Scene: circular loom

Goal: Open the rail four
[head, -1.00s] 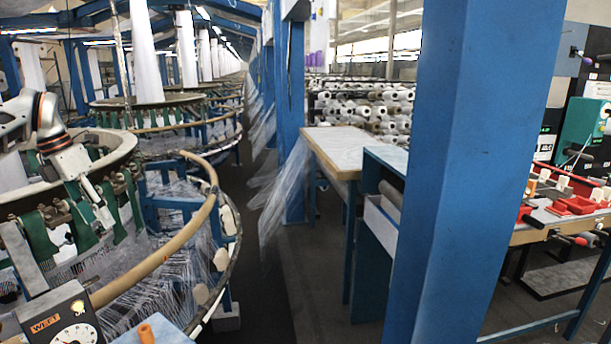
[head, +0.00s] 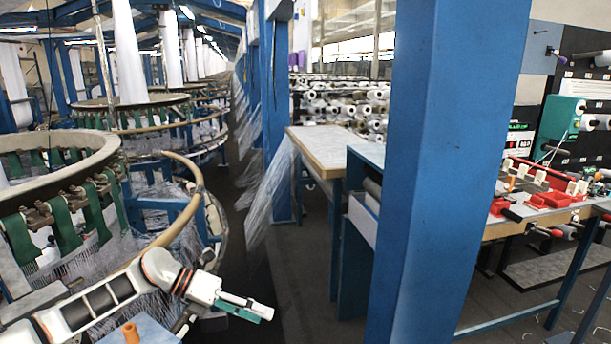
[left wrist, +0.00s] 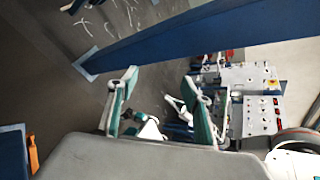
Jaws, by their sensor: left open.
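A circular loom with a tan curved guard rail (head: 195,205) stands on the left in the head view. No number shows on the rail, so I cannot tell which part is rail four. My left gripper (head: 252,307) is low in the head view, to the right of the loom's near side, with its arm across the front of the loom. It points right, away from the rail. In the left wrist view my left gripper (left wrist: 162,100) has its two green-and-white fingers wide apart, with nothing between them. My right gripper is not visible.
A blue pillar (head: 440,170) rises right of centre. A wood-topped table (head: 325,150) stands behind it, with white yarn spools (head: 345,100) beyond. A workbench with red trays (head: 550,200) is at right. The dark aisle floor (head: 275,285) between loom and table is clear.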

